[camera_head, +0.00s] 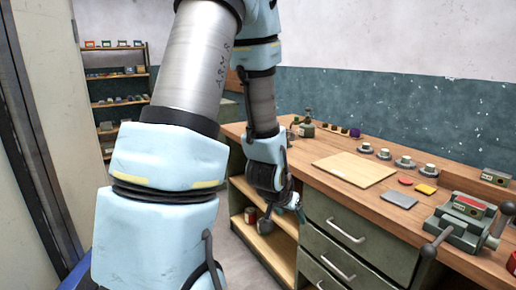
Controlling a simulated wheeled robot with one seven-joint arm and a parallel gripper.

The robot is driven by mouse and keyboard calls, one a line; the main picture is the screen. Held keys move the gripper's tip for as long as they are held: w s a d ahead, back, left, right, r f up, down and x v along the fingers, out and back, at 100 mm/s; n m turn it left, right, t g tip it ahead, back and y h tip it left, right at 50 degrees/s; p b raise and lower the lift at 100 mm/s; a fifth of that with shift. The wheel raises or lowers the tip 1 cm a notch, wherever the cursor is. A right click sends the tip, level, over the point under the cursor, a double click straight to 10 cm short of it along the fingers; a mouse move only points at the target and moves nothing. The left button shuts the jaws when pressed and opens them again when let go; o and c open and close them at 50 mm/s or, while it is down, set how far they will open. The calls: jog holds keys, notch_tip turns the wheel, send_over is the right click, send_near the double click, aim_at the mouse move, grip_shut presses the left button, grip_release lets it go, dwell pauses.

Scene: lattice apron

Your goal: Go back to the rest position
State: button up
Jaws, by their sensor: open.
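My arm runs from the top of the view down the left and middle, in pale blue and grey metal. My gripper (284,216) hangs at its end, pointing down, in front of the workbench's left side near the drawers. Its fingers are small and dark in this view. It is open, and I see nothing held between them. The wooden workbench (325,190) stands to the right of the gripper.
On the bench are a pale board (354,169), several cups on saucers, bottles (308,129), a red disc (405,180), a yellow block (427,189), a grey plate (396,197) and a green vise (462,222). Stocked shelves (117,76) stand behind left. Open lower shelves hold cans (250,216).

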jog(key=s+a+r+n+g+y, duration=0.1)
jog(key=s+a+r+n+g, duration=0.1)
jog(key=a, duration=0.5)
jog(key=s+a+r+n+g+y, duration=0.2)
jog(key=s+a+r+n, duration=0.1)
jog(key=s+a, duration=0.3)
jog(key=shift+s+a+r, duration=0.2)
jog(key=shift+a+r, duration=0.6)
jog(key=shift+a, duration=0.3)
